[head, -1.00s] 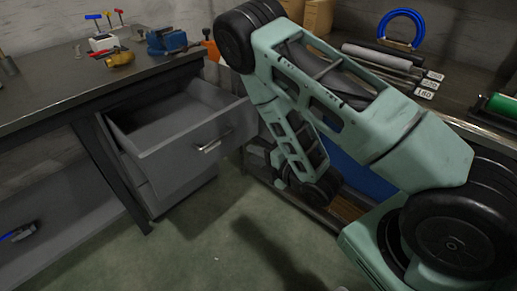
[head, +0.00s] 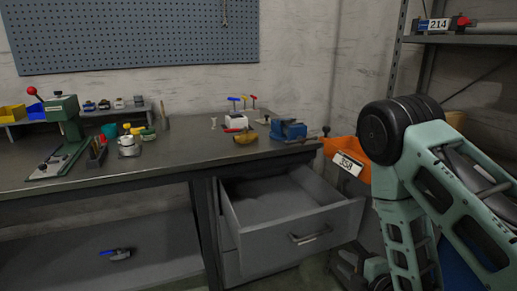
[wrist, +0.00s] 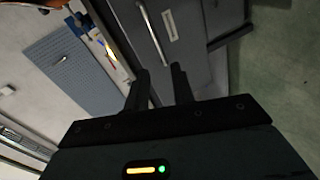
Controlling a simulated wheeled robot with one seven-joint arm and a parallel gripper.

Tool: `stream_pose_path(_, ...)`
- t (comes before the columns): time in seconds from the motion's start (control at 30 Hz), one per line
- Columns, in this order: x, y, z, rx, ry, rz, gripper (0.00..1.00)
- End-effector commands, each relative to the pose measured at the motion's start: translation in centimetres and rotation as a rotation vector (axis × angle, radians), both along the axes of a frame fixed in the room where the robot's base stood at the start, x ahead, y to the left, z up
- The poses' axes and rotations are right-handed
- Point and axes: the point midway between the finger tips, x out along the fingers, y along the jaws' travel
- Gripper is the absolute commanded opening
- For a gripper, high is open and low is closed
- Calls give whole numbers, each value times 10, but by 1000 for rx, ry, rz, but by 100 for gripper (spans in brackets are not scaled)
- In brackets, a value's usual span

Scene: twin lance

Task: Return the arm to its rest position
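My arm (head: 405,205) is bent on the right side of the head view, its upper joint high and one link running down toward the floor beside the open drawer (head: 290,225). Its far end is low and mostly cut off by the bottom edge. In the wrist view my gripper (wrist: 160,82) shows two dark fingers with a gap between them and nothing held. Beyond the fingers are a grey drawer front with a bar handle (wrist: 152,30) and a label. The drawer looks empty where its inside shows.
The workbench (head: 110,180) holds a green press (head: 65,130), a blue vise (head: 288,130) and small tools. An orange bin labelled 358 (head: 350,160) stands between bench and arm. A shelf rack (head: 470,38) rises at right. A blue-handled tool (head: 115,254) lies on the lower shelf.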

Motion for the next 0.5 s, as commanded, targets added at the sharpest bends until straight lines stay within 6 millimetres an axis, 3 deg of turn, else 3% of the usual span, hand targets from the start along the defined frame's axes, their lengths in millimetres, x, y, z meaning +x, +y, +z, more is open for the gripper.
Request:
stream_pose_path(0.03,6,10,17,44,50,-13,25)
stream_pose_path(0.27,3,57,59,249,392,-118,25)
stream_pose_path(0.5,-38,100,117,389,746,-270,25)
